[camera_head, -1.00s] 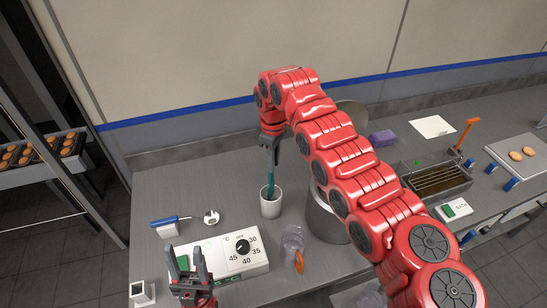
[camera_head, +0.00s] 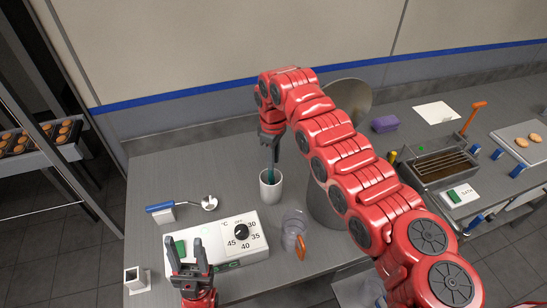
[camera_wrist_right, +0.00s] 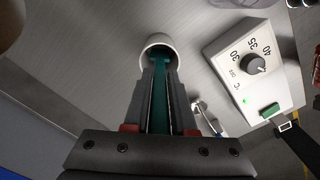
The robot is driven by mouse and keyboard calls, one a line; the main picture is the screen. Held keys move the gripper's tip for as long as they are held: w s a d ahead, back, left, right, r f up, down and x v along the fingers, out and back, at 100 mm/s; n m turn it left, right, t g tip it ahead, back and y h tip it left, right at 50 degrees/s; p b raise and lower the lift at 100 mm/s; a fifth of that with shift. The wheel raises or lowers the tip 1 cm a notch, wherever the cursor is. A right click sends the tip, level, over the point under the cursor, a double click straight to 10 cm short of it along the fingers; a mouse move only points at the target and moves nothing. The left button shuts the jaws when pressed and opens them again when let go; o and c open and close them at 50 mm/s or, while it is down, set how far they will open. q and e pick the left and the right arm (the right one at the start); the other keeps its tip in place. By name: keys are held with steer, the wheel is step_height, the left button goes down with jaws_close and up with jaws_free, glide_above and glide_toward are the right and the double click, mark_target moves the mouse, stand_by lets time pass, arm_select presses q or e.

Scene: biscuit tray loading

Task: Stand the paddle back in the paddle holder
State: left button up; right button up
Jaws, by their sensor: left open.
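The paddle (camera_head: 270,174) is teal and upright, its lower end inside the paddle holder (camera_head: 271,194), a white round cup on the table. In the right wrist view the paddle (camera_wrist_right: 160,92) runs between the fingers into the mouth of the holder (camera_wrist_right: 158,42). My right gripper (camera_head: 271,150) is shut on the paddle's upper part, above the holder's rim. The holder hides the paddle's lower end, so I cannot tell whether it touches the bottom. My left gripper (camera_head: 189,256) is open and empty at the front left, by the dial box.
The white dial box (camera_head: 222,250) stands in front of the holder. A blue-handled tool (camera_head: 168,206) lies to the left. A clear jug (camera_head: 293,228) and a large metal pot (camera_head: 324,208) stand to the right, the pot partly behind my right arm.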

steer(key=o, duration=0.5)
steer(key=shift+c, duration=0.2)
step_height(320, 180, up, 23)
steer(key=p, duration=0.9)
steer(key=shift+r+p, duration=0.2)
steer(key=shift+p, duration=0.1)
steer(key=shift+s+f, duration=0.1)
